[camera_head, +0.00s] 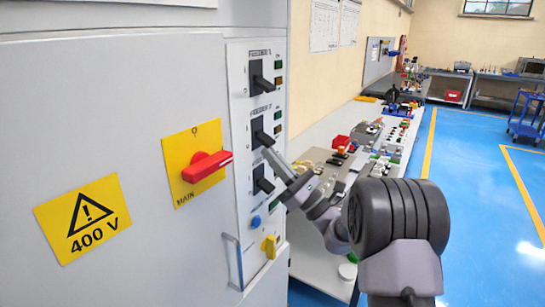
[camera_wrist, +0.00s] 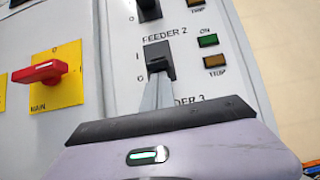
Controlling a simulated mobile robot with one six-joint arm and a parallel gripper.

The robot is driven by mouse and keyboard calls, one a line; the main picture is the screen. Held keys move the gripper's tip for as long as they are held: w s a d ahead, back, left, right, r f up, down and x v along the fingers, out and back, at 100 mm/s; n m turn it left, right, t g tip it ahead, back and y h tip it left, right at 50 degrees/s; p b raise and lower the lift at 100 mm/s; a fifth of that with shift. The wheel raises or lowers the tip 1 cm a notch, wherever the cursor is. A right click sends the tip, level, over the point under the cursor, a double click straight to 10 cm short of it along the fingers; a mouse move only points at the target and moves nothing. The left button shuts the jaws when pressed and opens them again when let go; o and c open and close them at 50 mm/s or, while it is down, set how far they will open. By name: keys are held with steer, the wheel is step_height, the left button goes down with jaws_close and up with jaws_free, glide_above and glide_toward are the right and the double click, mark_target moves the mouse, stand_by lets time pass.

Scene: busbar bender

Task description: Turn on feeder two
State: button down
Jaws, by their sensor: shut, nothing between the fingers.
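The feeder 2 switch (camera_head: 259,131) is a black rotary or lever handle on a white panel, the middle of three in a column. In the wrist view the feeder 2 switch (camera_wrist: 158,55) sits under its "FEEDER 2" label. My gripper (camera_head: 267,152) is shut and empty, its fingertips just below the feeder 2 handle. In the wrist view my gripper (camera_wrist: 159,77) reaches up to the handle's lower edge; I cannot tell whether they touch. Beside it are a dark green ON indicator (camera_wrist: 208,41) and an amber one (camera_wrist: 214,62).
The feeder 1 switch (camera_head: 262,78) is above and the feeder 3 switch (camera_head: 263,181) below, close to my fingers. A red main handle (camera_head: 207,166) sticks out at left. A blue button (camera_head: 255,222) and a door handle (camera_head: 233,262) are lower. A cluttered bench (camera_head: 315,246) stands at right.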

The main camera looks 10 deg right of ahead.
steer(key=shift+s+d+r+g+h+p, duration=0.15)
steer(key=shift+r+g+h+p, duration=0.15)
steer(key=shift+p, duration=0.85)
steer(key=shift+r+p, duration=0.1)
steer(key=shift+p, duration=0.4)
